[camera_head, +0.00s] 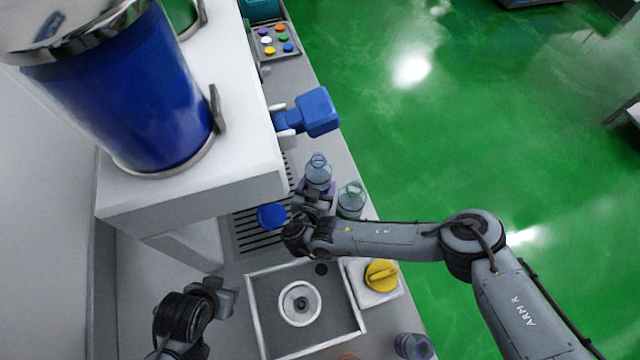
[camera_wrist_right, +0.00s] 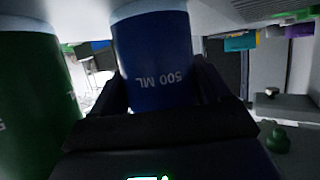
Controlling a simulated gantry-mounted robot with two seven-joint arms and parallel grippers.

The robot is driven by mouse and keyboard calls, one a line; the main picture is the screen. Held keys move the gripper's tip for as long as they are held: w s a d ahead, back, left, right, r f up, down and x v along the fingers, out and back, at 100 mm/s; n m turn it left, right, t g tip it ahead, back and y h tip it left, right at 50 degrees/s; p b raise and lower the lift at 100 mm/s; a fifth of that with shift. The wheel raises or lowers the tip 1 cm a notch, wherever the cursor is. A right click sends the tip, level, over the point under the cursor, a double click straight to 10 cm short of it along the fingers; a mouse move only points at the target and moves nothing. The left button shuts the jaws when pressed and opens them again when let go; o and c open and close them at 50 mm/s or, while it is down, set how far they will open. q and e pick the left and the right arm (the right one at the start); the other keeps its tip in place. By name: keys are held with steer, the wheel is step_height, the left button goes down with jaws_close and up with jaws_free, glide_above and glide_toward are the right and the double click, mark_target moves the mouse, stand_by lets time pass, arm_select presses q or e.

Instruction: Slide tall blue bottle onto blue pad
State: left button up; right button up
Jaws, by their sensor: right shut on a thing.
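The tall blue bottle (camera_head: 318,172) stands upright beside the drip grate in the head view, its lower part hidden by my right gripper (camera_head: 314,200). The right wrist view shows the blue bottle (camera_wrist_right: 155,50), with a "500 ML" label, between the fingers of my right gripper (camera_wrist_right: 163,90), which is shut on it. The round blue pad (camera_head: 272,216) lies on the slotted grate, left of the bottle and gripper. My left gripper (camera_head: 224,297) is at the lower left, apart from both; its finger opening is unclear.
A green bottle (camera_head: 351,198) stands close right of the blue one, and in the right wrist view it (camera_wrist_right: 35,95) is at the left. The white machine (camera_head: 190,190) overhangs the grate (camera_head: 250,240). A sink-like tray (camera_head: 335,340) and yellow knob (camera_head: 381,275) are in front.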

arm_select(q)
steer(key=shift+f+b, duration=0.75)
steer(key=shift+f, duration=0.15)
arm_select(e)
steer(key=a, duration=0.1)
steer(key=s+a, duration=0.2)
steer(key=shift+a+f, duration=0.15)
steer(key=shift+a, duration=0.15)
arm_select(q)
steer(key=shift+d+f, duration=0.1)
steer(key=shift+f, duration=0.15)
arm_select(e)
steer(key=shift+s+a, duration=0.25)
steer(key=shift+a, duration=0.4)
